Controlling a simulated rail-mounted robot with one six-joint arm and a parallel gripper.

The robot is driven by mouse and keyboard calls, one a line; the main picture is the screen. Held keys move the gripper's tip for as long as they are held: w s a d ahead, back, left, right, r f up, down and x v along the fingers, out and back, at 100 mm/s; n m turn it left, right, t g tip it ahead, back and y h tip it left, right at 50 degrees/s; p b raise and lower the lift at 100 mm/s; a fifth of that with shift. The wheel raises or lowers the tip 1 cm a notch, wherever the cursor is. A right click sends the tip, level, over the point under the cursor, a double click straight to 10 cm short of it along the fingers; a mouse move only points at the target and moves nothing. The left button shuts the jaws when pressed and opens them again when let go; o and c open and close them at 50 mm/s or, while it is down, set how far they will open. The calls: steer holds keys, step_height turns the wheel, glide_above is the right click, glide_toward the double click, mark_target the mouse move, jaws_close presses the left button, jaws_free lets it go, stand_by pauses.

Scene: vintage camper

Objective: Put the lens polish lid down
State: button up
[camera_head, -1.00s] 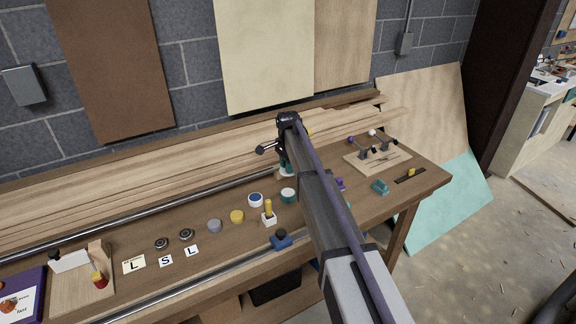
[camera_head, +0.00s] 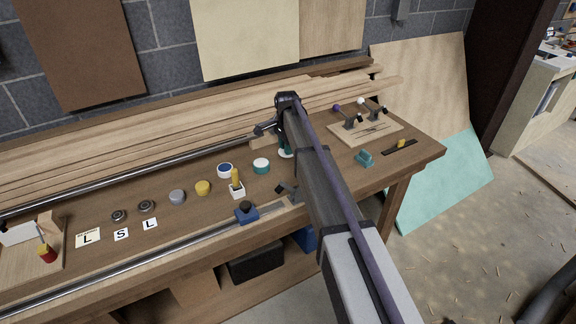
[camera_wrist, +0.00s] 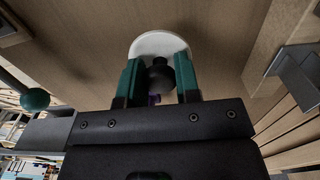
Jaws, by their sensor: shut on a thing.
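The lens polish lid (camera_wrist: 152,42) is a white round disc with a dark knob, seen in the wrist view. My gripper (camera_wrist: 158,68) has its teal fingers closed on either side of that knob. In the head view my gripper (camera_head: 284,146) is over the bench, behind my arm, and a sliver of the white lid (camera_head: 286,154) shows below the fingers. I cannot tell whether the lid touches the bench top. Which open container belongs to it is not clear.
On the bench (camera_head: 200,215), left of my gripper, stand a teal-and-white jar (camera_head: 261,167), a blue-and-white jar (camera_head: 225,170), a yellow jar (camera_head: 203,188) and a grey one (camera_head: 177,197). Planks (camera_head: 120,140) line the back.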

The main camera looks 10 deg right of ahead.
mark_target(287, 161)
steer(key=shift+a+f, duration=0.1)
step_height(287, 161, down, 4)
steer(key=b, duration=0.3)
steer(key=shift+b, duration=0.35)
steer(key=shift+s+r+p, duration=0.1)
steer(key=shift+r+p, duration=0.2)
steer(key=shift+f, duration=0.25)
steer(key=o, duration=0.9)
steer(key=shift+r, duration=0.1)
